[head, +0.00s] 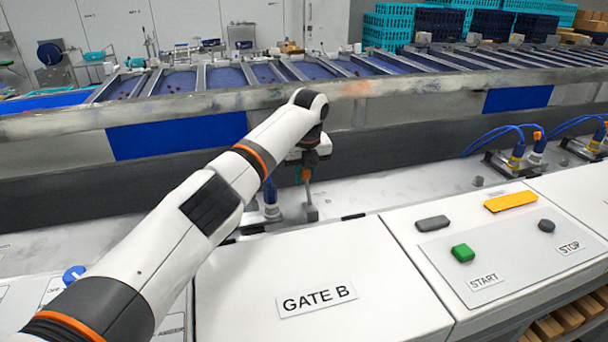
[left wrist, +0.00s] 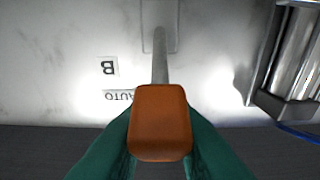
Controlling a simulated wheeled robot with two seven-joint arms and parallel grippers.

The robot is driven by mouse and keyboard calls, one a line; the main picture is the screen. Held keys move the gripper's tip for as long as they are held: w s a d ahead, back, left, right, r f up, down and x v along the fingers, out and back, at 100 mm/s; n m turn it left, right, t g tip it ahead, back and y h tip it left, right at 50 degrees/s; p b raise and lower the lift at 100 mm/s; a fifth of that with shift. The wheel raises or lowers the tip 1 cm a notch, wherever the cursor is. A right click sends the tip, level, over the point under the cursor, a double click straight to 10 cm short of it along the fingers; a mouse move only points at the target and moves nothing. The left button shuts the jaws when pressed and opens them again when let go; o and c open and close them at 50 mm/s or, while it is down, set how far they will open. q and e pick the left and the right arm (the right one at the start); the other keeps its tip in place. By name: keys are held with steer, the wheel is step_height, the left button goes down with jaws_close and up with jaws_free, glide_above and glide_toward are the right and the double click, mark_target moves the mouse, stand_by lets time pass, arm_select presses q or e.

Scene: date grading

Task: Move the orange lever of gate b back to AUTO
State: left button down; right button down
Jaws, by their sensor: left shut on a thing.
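The orange lever knob (left wrist: 160,122) of gate b sits between the green fingers of my left gripper (left wrist: 160,150), which is shut on it. Its grey stem (left wrist: 160,55) runs to a grey plate. The AUTO label (left wrist: 118,96), partly covered by the knob, and a B label (left wrist: 108,67) show upside down left of the stem. In the head view my left gripper (head: 305,173) holds the lever's top, and the grey stem (head: 309,192) stands below it behind the GATE B panel (head: 330,250). My right gripper is not in view.
A metal cylinder (left wrist: 298,55) stands right of the lever in the left wrist view. The control box (head: 490,240) with green START and dark STOP buttons is at the right. The sorting line's rail (head: 400,88) runs behind the arm. More cylinders with blue hoses stand at far right.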

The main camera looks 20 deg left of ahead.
arm_select(q)
steer(key=shift+r, duration=0.1)
steer(key=c, duration=1.3)
jaws_free()
steer(key=shift+r+b, duration=0.45)
steer(key=r, duration=0.3)
steer(key=s+r+b, duration=0.1)
steer(key=r, duration=0.2)
steer(key=d+r+b, duration=0.1)
steer(key=r, duration=0.2)
steer(key=shift+s+r, duration=0.2)
steer(key=shift+r, duration=0.15)
steer(key=shift+s+d+r, duration=0.1)
steer(key=shift+r, duration=0.4)
